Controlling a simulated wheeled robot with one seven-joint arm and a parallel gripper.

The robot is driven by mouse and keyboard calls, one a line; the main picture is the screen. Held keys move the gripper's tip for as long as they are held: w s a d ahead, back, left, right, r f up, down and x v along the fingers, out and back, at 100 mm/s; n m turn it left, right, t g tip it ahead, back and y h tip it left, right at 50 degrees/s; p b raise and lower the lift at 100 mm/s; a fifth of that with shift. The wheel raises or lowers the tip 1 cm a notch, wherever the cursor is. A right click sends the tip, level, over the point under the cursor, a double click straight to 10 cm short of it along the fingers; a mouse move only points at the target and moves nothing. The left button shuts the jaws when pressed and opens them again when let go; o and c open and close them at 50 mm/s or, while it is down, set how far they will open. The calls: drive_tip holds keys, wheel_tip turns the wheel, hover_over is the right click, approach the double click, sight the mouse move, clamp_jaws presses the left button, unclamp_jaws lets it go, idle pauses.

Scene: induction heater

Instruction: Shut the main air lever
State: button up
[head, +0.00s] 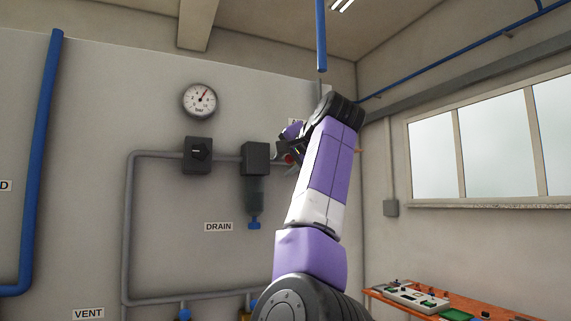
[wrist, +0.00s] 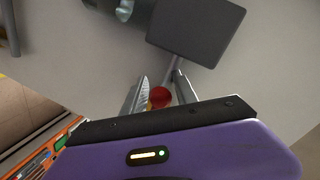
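A small red part, likely the main air lever, shows beside the pipe in the wrist view (wrist: 160,97). It lies between the two fingers of my gripper (wrist: 159,88), which are spread apart with a visible gap around it. I cannot tell whether either finger touches it. In the head view a bit of the red part (head: 289,158) shows at the wall pipe, right of the dark filter box (head: 256,158). My gripper (head: 291,148) is there too, mostly hidden by my own arm. The lever's handle position is hidden.
A pressure gauge (head: 200,100) and a dark regulator (head: 198,155) are on the wall to the left. The filter box (wrist: 196,30) is close to my fingers. A blue pipe (head: 321,35) hangs above. An orange bench (head: 470,307) with parts stands at lower right.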

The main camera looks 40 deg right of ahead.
clamp_jaws()
drive_tip(key=shift+r, duration=0.2)
idle(1.0)
